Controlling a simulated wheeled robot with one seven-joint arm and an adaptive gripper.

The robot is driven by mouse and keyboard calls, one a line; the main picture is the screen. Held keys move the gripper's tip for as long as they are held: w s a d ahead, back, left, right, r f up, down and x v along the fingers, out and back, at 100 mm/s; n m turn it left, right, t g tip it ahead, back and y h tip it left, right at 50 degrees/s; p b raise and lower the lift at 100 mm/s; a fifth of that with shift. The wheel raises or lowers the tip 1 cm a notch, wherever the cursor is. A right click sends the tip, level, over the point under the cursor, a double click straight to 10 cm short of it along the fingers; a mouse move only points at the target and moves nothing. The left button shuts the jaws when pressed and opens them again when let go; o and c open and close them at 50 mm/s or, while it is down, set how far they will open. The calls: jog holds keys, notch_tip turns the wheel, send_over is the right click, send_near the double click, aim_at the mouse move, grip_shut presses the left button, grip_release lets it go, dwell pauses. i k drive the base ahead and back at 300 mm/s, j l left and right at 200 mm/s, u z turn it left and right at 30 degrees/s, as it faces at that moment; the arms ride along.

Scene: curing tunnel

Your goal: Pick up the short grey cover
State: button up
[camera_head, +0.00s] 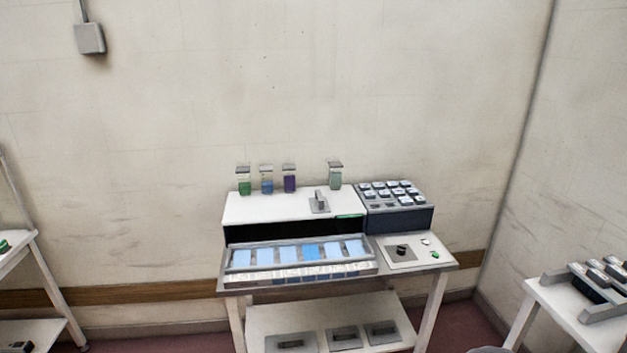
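Three flat grey covers with dark handles lie in a row on the lower shelf of the table. They are the left cover (272,345), the middle cover (345,344) and the right cover (377,336). The left one is cut by the bottom edge of the picture and looks the widest. A small grey plate with an upright handle (314,208) lies on top of the white machine (260,208). I cannot tell for sure which of these is the short grey cover. My gripper is not in view.
The table (436,300) also carries a tray of blue slides (376,268), a dark block of small lidded items (400,218) and a knob panel (425,262). Side tables stand left (38,245) and right (545,300). Walls close in behind and right.

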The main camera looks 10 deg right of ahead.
aim_at(320, 200)
jog(key=i+z, duration=0.15)
jog(key=i, duration=0.35)
jog(key=i+j+z, duration=0.1)
jog(key=i, duration=0.45)
jog(key=i+j+z, duration=0.15)
jog(key=i, duration=0.35)
jog(key=i+j+z, duration=0.15)
jog(key=i, duration=0.35)
jog(key=j, duration=0.1)
